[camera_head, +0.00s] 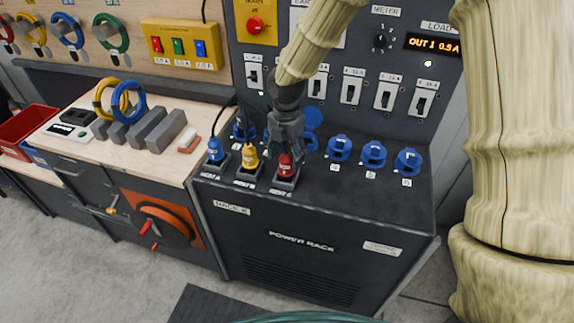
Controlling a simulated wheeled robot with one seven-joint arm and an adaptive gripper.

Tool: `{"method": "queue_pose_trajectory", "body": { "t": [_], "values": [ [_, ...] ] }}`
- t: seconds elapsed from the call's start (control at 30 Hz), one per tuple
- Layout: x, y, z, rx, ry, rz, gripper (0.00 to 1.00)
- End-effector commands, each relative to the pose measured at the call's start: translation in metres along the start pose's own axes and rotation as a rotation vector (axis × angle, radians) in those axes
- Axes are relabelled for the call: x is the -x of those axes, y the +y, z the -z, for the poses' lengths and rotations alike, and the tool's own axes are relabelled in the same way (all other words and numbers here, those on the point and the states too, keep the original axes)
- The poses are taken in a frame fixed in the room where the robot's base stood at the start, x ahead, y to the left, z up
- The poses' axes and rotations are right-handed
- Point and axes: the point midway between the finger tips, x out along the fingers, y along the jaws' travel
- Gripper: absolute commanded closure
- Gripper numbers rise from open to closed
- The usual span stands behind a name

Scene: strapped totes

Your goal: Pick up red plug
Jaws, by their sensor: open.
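The red plug (286,165) stands upright in the rightmost of the front holders on top of the dark power rack (310,247). My gripper (286,150) points down from above, right at the red plug's top. Its jaws are open, and the fingers appear to be around or just over the plug's upper part. The gripper hides some of the plug, so I cannot tell whether they touch. A yellow plug (250,156) and a blue plug (215,150) stand in the holders to the left.
Blue round sockets (374,153) line the rack top to the right, one with its lid up behind my gripper. A panel with switches (350,91) rises behind. A wooden bench (95,140) with grey blocks (165,130) is at left. The rack's front right top is clear.

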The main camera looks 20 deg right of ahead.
Motion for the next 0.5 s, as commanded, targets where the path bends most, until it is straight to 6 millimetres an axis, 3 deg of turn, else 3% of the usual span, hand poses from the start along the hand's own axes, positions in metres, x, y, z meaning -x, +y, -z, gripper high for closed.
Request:
{"method": "queue_pose_trajectory", "body": {
  "t": [0.3,0.5],
  "values": [
    [-0.030,-0.001,-0.001,0.001,0.001,0.003,0.39],
    [-0.036,0.000,-0.001,0.001,0.000,0.000,0.39]
  ]
}}
